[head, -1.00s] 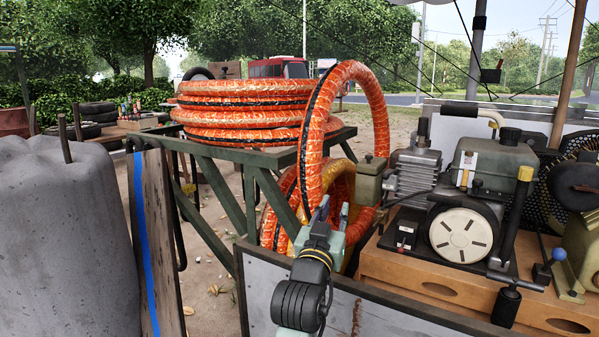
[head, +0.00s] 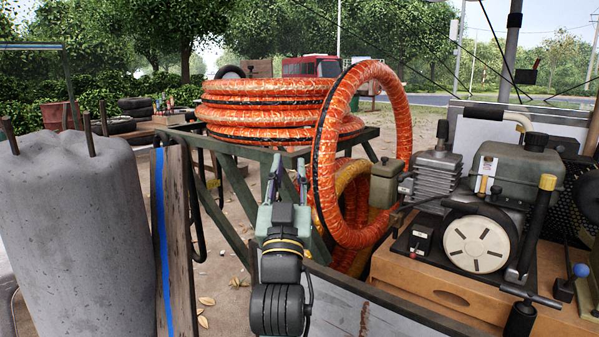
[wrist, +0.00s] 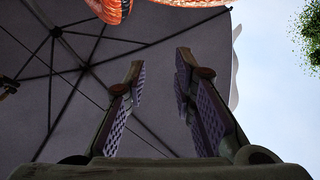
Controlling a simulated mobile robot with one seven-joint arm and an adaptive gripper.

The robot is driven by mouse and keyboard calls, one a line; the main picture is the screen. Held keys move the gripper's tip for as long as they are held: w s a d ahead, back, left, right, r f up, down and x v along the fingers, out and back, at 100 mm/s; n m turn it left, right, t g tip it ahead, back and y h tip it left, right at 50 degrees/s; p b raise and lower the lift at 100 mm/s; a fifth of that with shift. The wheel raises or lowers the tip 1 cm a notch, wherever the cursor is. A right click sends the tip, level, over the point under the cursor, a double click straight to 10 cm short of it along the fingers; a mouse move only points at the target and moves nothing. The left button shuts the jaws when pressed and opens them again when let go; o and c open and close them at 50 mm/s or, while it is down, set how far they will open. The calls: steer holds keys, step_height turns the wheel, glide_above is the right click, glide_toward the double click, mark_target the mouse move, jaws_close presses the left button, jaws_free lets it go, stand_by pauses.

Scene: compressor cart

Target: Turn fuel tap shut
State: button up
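The compressor unit (head: 478,240) stands on the wooden cart top at the right of the head view. It has a green-grey tank (head: 520,168) and a round pale cover with slots. I cannot pick out the fuel tap for certain; it is too small or hidden. My gripper (head: 287,168) is raised in the middle of the head view, left of the compressor and in front of the hose stand. It points upward. In the wrist view my gripper (wrist: 158,72) has its two fingers apart with nothing between them.
Orange hose coils (head: 270,100) lie on a green metal stand (head: 235,205); one upright loop (head: 400,115) hangs between my gripper and the compressor. A grey panel (head: 335,300) edges the cart. A concrete block (head: 75,230) and a plank (head: 175,240) stand left. A blue-knobbed lever (head: 580,270) is far right.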

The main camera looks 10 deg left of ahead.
mark_target(391, 225)
steer(key=shift+o, duration=0.2)
steer(key=shift+s+a+y, duration=0.1)
steer(key=shift+y, duration=0.2)
steer(key=shift+o, duration=1.5)
steer(key=o, duration=0.4)
steer(key=w+d+f+g+h, duration=0.1)
steer(key=w+d+f+h, duration=0.1)
steer(key=w+d+f+g+h+p, duration=0.1)
steer(key=d+f+h, duration=0.1)
steer(key=w+d+f+n+g+h, duration=0.1)
steer(key=w+d+f+h, duration=0.1)
steer(key=shift+w+d+f+h, duration=0.3)
steer(key=shift+f, duration=0.1)
steer(key=shift+o, duration=0.4)
steer(key=w+d+f+n+g+h+p, duration=0.1)
steer(key=d+f+g+h, duration=0.4)
steer(key=d+f, duration=0.5)
steer(key=w+f+n, duration=0.1)
steer(key=n, duration=0.1)
steer(key=shift+w+f+n+p, duration=0.25)
steer(key=shift+f+n+p, duration=0.05)
steer(key=shift+n+p, duration=0.1)
steer(key=p+x, duration=0.2)
steer(key=x, duration=0.8)
steer(key=shift+d+f, duration=0.1)
steer(key=shift+d, duration=0.05)
